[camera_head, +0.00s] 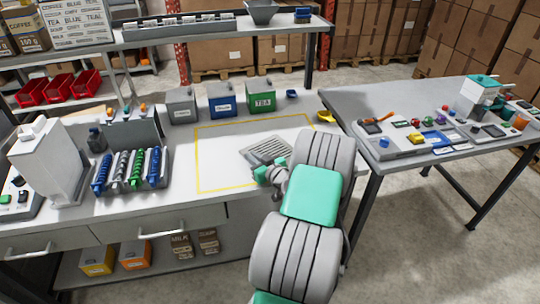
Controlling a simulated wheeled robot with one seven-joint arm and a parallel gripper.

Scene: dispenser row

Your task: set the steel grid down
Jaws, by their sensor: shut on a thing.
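The steel grid (267,149) is a grey slotted plate over the right part of the white bench top, inside the yellow outlined area (213,160). My gripper (271,171) is shut on the near edge of the grid. The grid looks close to the bench surface, but I cannot tell whether it touches. My arm hides the bench to the right of the grid, and the fingertips are small in this view.
Grey, blue and green TEA (262,101) boxes stand behind the outlined area. A yellow scoop (325,117) lies to the right. Coloured dispenser tubes (130,170) stand at left. The left of the outlined area is clear. A second table (365,99) stands right.

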